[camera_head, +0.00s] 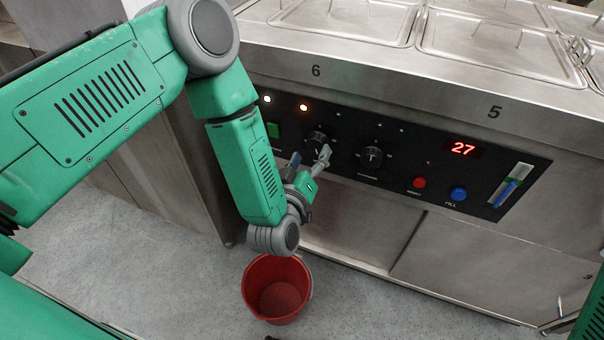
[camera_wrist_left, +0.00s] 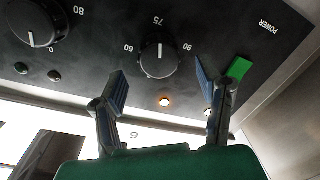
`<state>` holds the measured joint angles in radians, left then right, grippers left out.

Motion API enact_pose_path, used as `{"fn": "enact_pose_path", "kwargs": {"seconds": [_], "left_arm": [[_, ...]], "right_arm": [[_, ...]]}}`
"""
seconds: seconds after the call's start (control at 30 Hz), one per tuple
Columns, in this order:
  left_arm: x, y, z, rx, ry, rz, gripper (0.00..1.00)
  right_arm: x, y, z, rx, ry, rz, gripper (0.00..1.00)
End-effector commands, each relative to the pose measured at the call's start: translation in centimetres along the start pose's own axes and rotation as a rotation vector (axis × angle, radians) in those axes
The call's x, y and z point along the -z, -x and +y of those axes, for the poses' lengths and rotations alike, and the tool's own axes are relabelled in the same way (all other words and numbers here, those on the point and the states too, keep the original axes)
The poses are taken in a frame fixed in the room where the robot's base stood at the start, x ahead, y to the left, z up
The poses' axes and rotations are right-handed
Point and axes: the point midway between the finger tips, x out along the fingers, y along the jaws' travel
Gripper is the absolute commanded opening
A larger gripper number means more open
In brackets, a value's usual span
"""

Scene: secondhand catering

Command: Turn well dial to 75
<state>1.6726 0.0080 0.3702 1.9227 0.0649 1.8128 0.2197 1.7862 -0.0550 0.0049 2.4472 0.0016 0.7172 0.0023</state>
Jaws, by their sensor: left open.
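The well dial (camera_wrist_left: 158,60) is a black knob marked 60, 75 and 90. Its white line (camera_wrist_left: 160,50) looks upright in the left wrist view, in line with the 75 mark. In the head view the dial (camera_head: 316,138) is partly covered by my left gripper (camera_head: 308,160). In the left wrist view my left gripper (camera_wrist_left: 160,85) is open, with one finger to each side of the dial in the picture. The fingers seem short of the dial, with no contact visible. My right gripper is not in view.
A second dial (camera_head: 371,157) sits to the right on the black panel. Beyond it are a red button (camera_head: 419,183), a blue button (camera_head: 459,193) and a red display (camera_head: 463,149) reading 27. A green switch (camera_wrist_left: 238,68) lies near one finger. A red bucket (camera_head: 276,291) stands below.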

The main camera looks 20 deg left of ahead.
Motion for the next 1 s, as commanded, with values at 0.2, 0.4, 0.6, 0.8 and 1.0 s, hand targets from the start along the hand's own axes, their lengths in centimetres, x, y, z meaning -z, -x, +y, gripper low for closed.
{"fn": "enact_pose_path", "kwargs": {"seconds": [0.2, 0.4, 0.6, 0.8, 1.0], "left_arm": [[-0.3, 5.6, -0.1, 0.002, -0.001, -0.01, 0.6], [-1.2, 7.1, 0.1, 0.0, -0.005, -0.035, 0.6], [-1.0, 7.9, 0.0, 0.003, -0.006, -0.03, 0.6], [-0.4, 8.1, -0.1, 0.001, -0.004, -0.012, 0.6], [-0.2, 8.2, -0.1, 0.002, -0.001, -0.005, 0.6]], "right_arm": [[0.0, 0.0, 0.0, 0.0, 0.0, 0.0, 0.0], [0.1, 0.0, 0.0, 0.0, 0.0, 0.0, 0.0], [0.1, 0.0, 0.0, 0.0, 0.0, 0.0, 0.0], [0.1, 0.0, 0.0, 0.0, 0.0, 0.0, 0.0], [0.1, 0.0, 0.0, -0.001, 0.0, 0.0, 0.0]]}}
